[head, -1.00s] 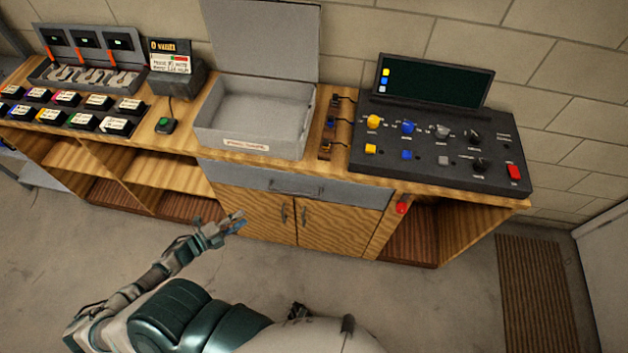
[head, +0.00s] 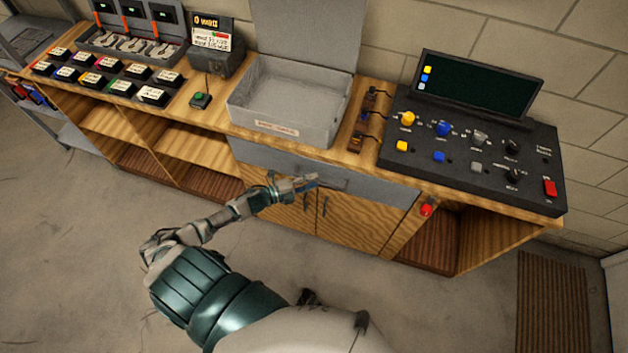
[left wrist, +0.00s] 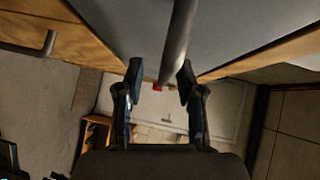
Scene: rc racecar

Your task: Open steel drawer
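The steel drawer (head: 388,192) is the grey front panel under the worktop. It looks closed. Its handle (head: 332,184) is a horizontal bar, partly hidden by my left gripper (head: 305,182) in the head view. The handle shows large in the left wrist view (left wrist: 179,38), running down from the top edge. My left gripper (left wrist: 160,82) is open, with one finger on each side of the bar's near end. The fingers look apart from the bar; contact is not clear. My right gripper is not in view.
Wooden cabinet doors (head: 345,228) with upright handles sit below the drawer. A grey open box (head: 290,130) stands on the worktop above it. A red knob (head: 427,209) is right of the drawer. A black control panel (head: 478,160) stands on the worktop's right. The floor in front is clear.

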